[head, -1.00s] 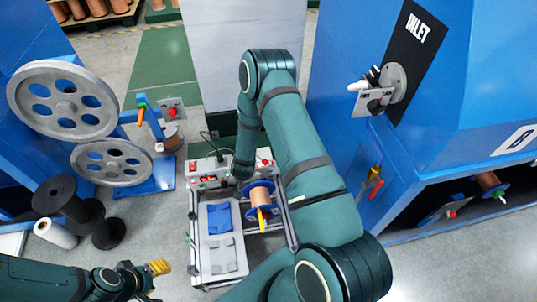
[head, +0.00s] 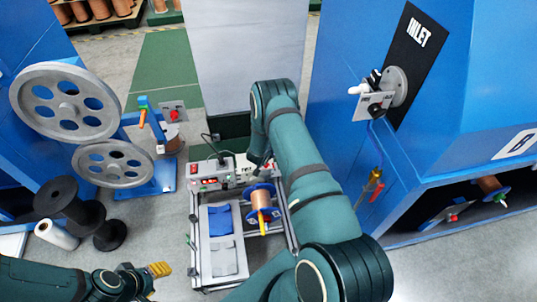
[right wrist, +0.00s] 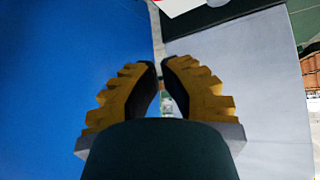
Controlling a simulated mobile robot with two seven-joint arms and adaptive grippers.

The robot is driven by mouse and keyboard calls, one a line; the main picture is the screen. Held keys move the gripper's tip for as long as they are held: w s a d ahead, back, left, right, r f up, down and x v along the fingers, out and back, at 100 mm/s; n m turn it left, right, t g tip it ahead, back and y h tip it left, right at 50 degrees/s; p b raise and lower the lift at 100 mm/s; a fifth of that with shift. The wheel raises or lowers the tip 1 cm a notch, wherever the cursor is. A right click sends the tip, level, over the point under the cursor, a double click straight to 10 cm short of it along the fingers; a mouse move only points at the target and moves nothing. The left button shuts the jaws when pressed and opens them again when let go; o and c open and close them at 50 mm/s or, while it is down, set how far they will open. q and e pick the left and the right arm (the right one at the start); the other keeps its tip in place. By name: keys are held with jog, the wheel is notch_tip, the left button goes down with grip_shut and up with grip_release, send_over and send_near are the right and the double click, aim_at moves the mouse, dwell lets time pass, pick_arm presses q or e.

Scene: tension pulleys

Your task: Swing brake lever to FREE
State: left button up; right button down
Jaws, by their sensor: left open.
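No lever is clearly labelled FREE in the head view. A small lever with a white knob (head: 356,89) sits by a labelled plate (head: 375,104) on the blue INLET machine; its words are too small to read. An orange-handled lever (head: 142,118) stands by the grey pulleys. My right gripper (head: 262,168) hangs above the back of the bench, partly hidden by my arm. In the right wrist view its yellow-padded fingers (right wrist: 159,68) nearly meet, with nothing seen between them. My left gripper (head: 150,279) is open and empty at lower left.
The bench (head: 221,281) holds a copper spool (head: 261,198) with blue flanges and a control box (head: 211,178). Two grey pulleys (head: 66,103) stand at left, above black spools (head: 57,197). A red-handled valve (head: 376,190) hangs on the right machine. Grey floor lies between.

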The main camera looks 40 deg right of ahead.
jog(key=b+x, duration=0.2)
jog(key=x, duration=0.6)
jog(key=shift+f, duration=0.15)
jog(key=shift+s+a+f, duration=0.15)
jog(key=shift+s+a, duration=0.7)
jog(key=shift+a, duration=0.25)
pick_arm(q)
jog(key=shift+w+f, duration=0.15)
jog(key=shift+f, duration=0.55)
jog(key=shift+w+f, duration=0.15)
jog(key=shift+f, duration=0.55)
pick_arm(e)
jog(key=shift+s+a+f, duration=0.1)
jog(key=shift+s+a, duration=0.25)
jog(key=shift+a, duration=0.15)
pick_arm(q)
jog(key=shift+w+r, duration=0.1)
pick_arm(e)
jog(key=shift+a, duration=0.15)
